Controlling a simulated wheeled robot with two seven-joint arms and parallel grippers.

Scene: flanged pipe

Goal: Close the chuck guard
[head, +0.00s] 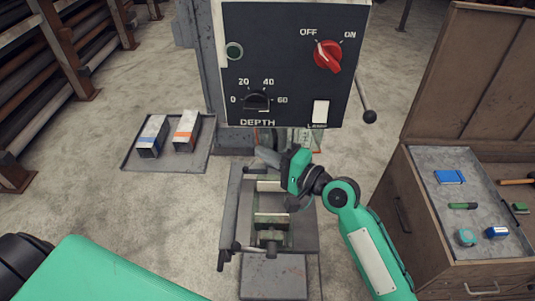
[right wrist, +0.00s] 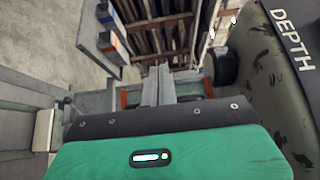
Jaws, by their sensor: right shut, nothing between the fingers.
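The drill press has a dark control panel (head: 285,75) with a red OFF/ON knob (head: 328,55), a DEPTH dial (head: 257,99) and a white LAMP switch (head: 320,112). A pale, see-through pane that looks like the chuck guard (head: 306,138) shows just under the panel, mostly hidden by the panel and my gripper; its position is hard to tell. My right gripper (head: 265,156) is below the panel, fingers pointing left, shut and empty. Its closed fingers (right wrist: 177,84) also show in the right wrist view. A greenish mottled surface (right wrist: 275,75) is close on their right. My left gripper is out of view.
A vise (head: 270,215) sits on the press table below my right gripper. A tray (head: 185,165) with two boxes lies left. A handle with a dark ball (head: 369,116) sticks out right of the panel. A wooden cabinet (head: 425,215) holding small items stands right.

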